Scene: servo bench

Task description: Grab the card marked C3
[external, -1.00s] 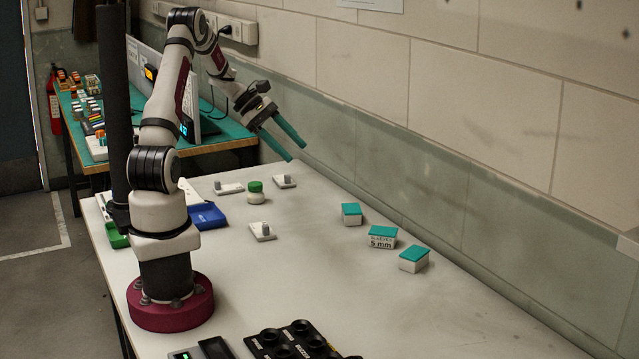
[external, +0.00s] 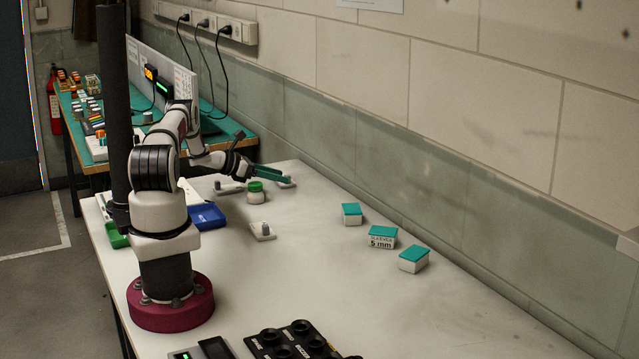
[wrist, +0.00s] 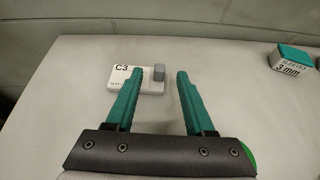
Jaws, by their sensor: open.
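The card marked C3 (wrist: 122,73) is a small white plate with a grey upright block (wrist: 159,72) at its right end. In the wrist view it lies beyond my gripper (wrist: 160,74), and the left finger covers part of it. The grey block shows in the gap between the two fingertips. My gripper is open and empty. In the external view, my gripper (external: 290,174) is low at the back of the bench, over a white card (external: 285,184) that its fingers mostly hide. I cannot tell how high the fingertips are above the bench.
A green-lidded jar (external: 256,193) stands close to my gripper. Another white card with a grey block (external: 263,231) lies in front. A blue tray (external: 207,216) is to the left. Several teal-lidded boxes (external: 382,238) stand to the right, with clear bench between.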

